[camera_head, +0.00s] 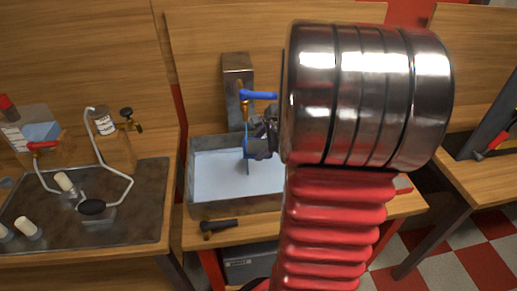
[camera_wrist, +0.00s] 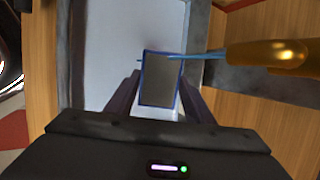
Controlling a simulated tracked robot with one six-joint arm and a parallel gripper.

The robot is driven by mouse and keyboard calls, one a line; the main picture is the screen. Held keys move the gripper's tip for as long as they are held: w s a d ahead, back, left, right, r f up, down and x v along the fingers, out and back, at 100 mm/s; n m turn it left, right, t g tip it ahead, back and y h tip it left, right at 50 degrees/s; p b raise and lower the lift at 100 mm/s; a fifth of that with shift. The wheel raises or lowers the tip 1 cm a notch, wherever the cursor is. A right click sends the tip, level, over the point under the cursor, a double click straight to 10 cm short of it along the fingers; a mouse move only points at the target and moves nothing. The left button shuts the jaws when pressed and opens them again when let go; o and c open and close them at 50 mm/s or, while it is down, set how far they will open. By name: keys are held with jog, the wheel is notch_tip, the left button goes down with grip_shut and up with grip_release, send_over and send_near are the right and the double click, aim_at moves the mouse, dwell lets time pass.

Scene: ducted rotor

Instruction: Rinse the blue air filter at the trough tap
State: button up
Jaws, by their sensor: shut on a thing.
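My gripper (camera_head: 262,145) is above the metal trough (camera_head: 236,208), with its fingers shut on the blue air filter (camera_head: 247,147). In the wrist view the filter (camera_wrist: 161,80) is a blue-rimmed rectangle with a grey-brown face, between my two dark fingers. The brass tap spout (camera_wrist: 272,57) is at the right there. A thin pale-blue water stream (camera_wrist: 205,56) runs from it to the filter's upper part and shows a little beyond its left edge. In the head view the tap has a blue lever (camera_head: 258,95). Part of the filter is hidden by my gripper.
At left, a dark tray (camera_head: 125,220) carries bent tubing and white-topped parts. My arm hides the trough's right side.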

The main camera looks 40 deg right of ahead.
jog(key=shift+s, duration=0.1)
dwell(0.4)
jog(key=s+a, duration=0.1)
jog(key=s, duration=0.6)
jog(key=shift+s+a, duration=0.2)
jog(key=shift+s, duration=0.1)
dwell(0.6)
jog(key=shift+r, duration=0.1)
dwell(1.3)
jog(key=s+r, duration=0.4)
jog(key=s, duration=0.1)
jog(key=shift+a, duration=0.45)
jog(key=shift+w, duration=0.15)
dwell(0.3)
